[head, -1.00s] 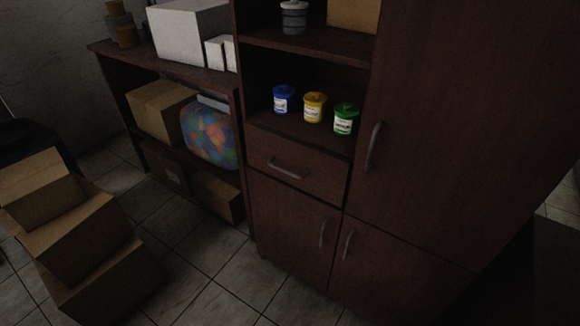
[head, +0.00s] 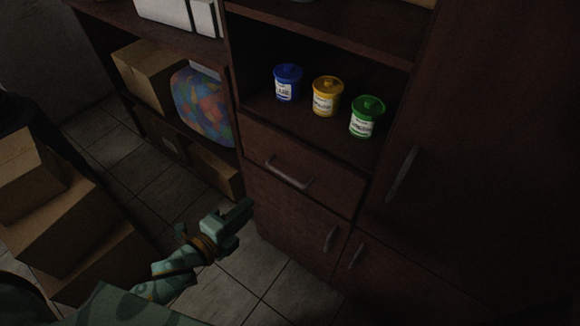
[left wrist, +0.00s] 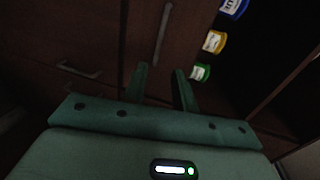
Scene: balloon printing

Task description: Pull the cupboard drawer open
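The cupboard drawer (head: 330,182) is a dark brown front below an open shelf, and it looks shut. Its grey bar handle (head: 288,173) is on the front, and it also shows in the left wrist view as an upright bar (left wrist: 162,35). My green left gripper (head: 243,212) is below and left of the handle in the head view, apart from it. In the left wrist view its two fingers (left wrist: 162,88) are spread with nothing between them, and the handle lies beyond their tips. My right gripper is not in view.
Blue (head: 287,82), yellow (head: 327,97) and green (head: 366,118) jars stand on the shelf above the drawer. Lower doors have handles (head: 330,238). A tall door (head: 480,130) is at right. Cardboard boxes (head: 65,220) are stacked at left. Tiled floor (head: 150,195) shows between.

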